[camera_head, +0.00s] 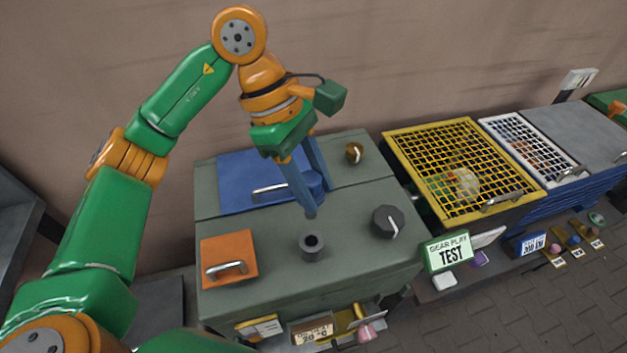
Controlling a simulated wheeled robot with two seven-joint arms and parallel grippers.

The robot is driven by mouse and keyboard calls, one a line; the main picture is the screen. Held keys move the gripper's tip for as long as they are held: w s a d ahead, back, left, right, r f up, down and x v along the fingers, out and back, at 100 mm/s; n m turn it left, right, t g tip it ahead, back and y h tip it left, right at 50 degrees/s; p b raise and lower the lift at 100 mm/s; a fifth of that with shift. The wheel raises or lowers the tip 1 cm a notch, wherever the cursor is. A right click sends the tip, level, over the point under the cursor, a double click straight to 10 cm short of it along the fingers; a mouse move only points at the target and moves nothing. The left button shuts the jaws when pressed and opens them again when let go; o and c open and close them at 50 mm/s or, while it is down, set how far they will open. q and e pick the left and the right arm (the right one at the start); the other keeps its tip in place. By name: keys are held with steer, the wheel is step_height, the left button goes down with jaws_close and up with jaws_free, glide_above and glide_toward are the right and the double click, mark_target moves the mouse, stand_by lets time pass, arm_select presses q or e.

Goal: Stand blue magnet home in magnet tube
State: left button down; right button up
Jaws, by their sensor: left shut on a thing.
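The magnet tube (312,249) is a short grey upright cylinder with a dark open top, standing on the front part of the green-grey cabinet top. My left gripper (318,199) points down from above, just behind and above the tube in the picture. It is shut on the blue magnet (315,181), a short round blue piece that shows between its blue-grey fingers and is partly hidden by them. The magnet appears above the tube's mouth and apart from it. My right gripper is not in view.
The cabinet top (345,275) also bears a blue lid (236,172) with a handle, an orange lid (228,252), a dark knob (386,222) and a brass knob (354,153). A yellow mesh crate (462,165) stands to the right, beside a "GEAR PLAY TEST" sign (450,252).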

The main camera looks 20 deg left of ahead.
arm_select(q)
steer(key=b, duration=0.3)
glide_above(321, 245)
steer(key=a, duration=0.2)
steer(key=f, duration=0.4)
steer(key=shift+w+d+f, duration=0.15)
steer(key=shift+d+f, duration=0.1)
steer(key=shift+f, duration=0.05)
steer(key=shift+r, duration=0.1)
stand_by(0.5)
steer(key=shift+f+b, duration=4.9)
steer(key=shift+f, duration=0.25)
steer(key=shift+c, duration=1.6)
jaws_free()
steer(key=shift+r, duration=0.1)
